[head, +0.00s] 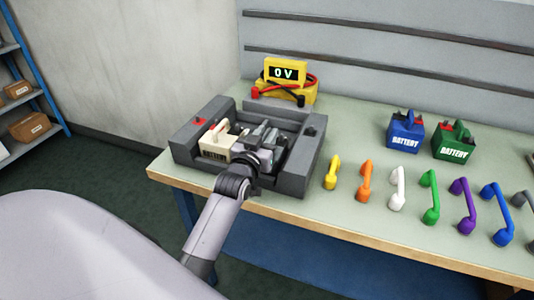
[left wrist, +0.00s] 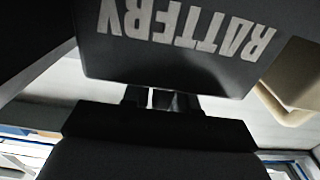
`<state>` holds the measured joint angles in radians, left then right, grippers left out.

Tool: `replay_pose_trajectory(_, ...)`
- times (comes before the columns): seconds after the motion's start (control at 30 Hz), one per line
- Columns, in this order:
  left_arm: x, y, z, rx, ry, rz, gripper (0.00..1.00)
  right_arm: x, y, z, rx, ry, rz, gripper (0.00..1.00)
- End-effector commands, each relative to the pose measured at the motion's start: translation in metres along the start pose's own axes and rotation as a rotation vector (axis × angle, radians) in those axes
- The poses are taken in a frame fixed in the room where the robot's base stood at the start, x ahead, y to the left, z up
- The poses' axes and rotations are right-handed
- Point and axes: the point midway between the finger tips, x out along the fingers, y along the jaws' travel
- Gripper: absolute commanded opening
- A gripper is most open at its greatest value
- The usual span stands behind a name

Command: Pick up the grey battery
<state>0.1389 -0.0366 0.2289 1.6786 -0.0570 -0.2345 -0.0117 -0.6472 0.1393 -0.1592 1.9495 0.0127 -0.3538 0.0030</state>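The grey battery (left wrist: 180,55) fills the upper part of the left wrist view, its BATTERY label upside down. In the head view it sits in the grey tray (head: 290,185), mostly hidden by my left gripper (head: 264,138). In the left wrist view the fingers (left wrist: 163,98) are at the battery's label-top edge, where the handle would be. Their tips are hidden behind the battery, and I cannot tell whether they are closed on the handle. My right gripper is not in view.
A white battery (head: 215,148) stands in the tray, left of my gripper. A yellow meter (head: 285,72) reading 0 V stands behind. A blue battery (head: 405,135) and a green battery (head: 453,142) stand to the right. Several coloured handles, including a yellow one (head: 332,173), line the bench front.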

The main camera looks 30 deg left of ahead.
Motion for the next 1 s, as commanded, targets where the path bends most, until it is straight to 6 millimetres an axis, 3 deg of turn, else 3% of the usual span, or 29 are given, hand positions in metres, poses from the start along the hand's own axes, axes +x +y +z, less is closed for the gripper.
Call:
replay_pose_trajectory(0.03, -0.0001, 0.0001, 0.0001, 0.0, 0.0, 0.0, 0.18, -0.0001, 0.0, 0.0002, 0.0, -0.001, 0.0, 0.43)
replay_pose_trajectory(0.1, -0.0001, 0.0001, 0.0001, 0.0, 0.0, 0.0, 0.0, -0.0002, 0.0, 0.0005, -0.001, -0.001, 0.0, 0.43)
replay_pose_trajectory(1.0, 0.0001, 0.0001, 0.001, 0.0, -0.002, 0.0, 0.0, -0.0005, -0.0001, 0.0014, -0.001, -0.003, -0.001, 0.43)
